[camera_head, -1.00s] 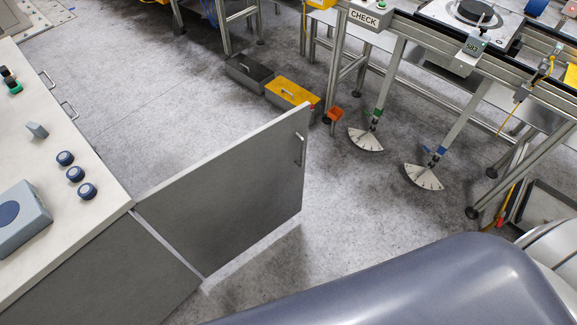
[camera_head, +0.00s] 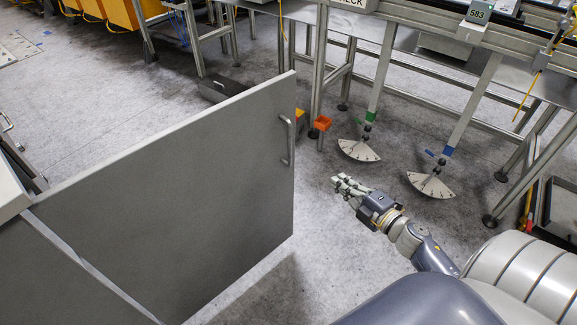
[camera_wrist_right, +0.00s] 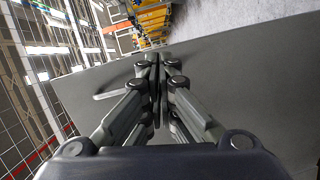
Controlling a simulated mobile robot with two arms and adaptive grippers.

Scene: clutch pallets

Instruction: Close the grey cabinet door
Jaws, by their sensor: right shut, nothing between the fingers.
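The grey cabinet door (camera_head: 185,195) stands wide open in the head view, hinged at the cabinet (camera_head: 60,275) on the left. Its bar handle (camera_head: 287,140) is near the free edge, on the face turned toward me. My right gripper (camera_head: 340,183) is shut and empty, to the right of the door's free edge and apart from it in the picture. In the right wrist view the shut fingers (camera_wrist_right: 155,62) point at the door face (camera_wrist_right: 235,75), with the handle (camera_wrist_right: 112,93) left of them. Any gap to the door is hard to judge. My left gripper is not in view.
A metal workbench frame (camera_head: 440,60) with legs runs along the back right. Dial fans (camera_head: 358,150) sit low near its legs, beside an orange holder (camera_head: 322,122). A dark box (camera_head: 220,88) lies behind the door.

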